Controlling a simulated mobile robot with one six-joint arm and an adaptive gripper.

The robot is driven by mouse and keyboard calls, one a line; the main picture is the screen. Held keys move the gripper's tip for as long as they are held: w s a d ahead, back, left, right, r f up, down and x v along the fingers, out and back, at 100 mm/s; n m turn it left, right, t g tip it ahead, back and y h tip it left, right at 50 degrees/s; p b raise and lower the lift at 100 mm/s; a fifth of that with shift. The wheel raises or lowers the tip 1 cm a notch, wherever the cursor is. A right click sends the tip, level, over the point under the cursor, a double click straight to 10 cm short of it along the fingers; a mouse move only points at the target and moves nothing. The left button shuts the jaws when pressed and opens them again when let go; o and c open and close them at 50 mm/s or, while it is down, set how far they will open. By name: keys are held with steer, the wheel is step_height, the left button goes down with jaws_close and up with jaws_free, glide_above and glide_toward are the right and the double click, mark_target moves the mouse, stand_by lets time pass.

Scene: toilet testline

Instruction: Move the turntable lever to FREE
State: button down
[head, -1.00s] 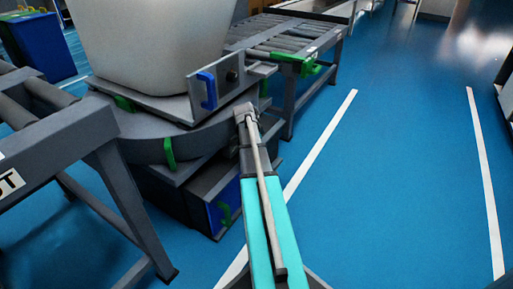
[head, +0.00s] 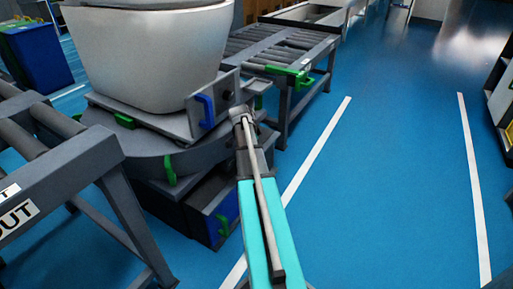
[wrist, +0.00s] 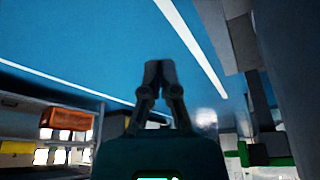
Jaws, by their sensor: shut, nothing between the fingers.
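The round grey turntable (head: 150,152) stands left of centre in the head view, with a white toilet (head: 145,60) on top. A blue handle (head: 206,111) sits on a grey plate at its right side. A green lever-like handle (head: 169,170) hangs on the front rim, and another green part (head: 124,121) lies on the upper edge. I cannot tell which is the turntable lever, and no FREE mark is readable. My gripper (head: 240,113) is just right of the blue handle in the picture; contact cannot be told. In the wrist view my gripper (wrist: 158,68) is shut and empty.
A roller conveyor (head: 280,48) with a green handle (head: 290,73) lies behind the turntable. Another conveyor frame (head: 75,155) marked "OUT" stands at front left. A blue bin (head: 38,55) is at far left. Blue floor (head: 390,190) with white lines is open on the right.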

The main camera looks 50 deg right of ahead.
steer(key=shift+p+v, duration=1.05)
steer(key=shift+v, duration=0.4)
steer(key=shift+s, duration=0.1)
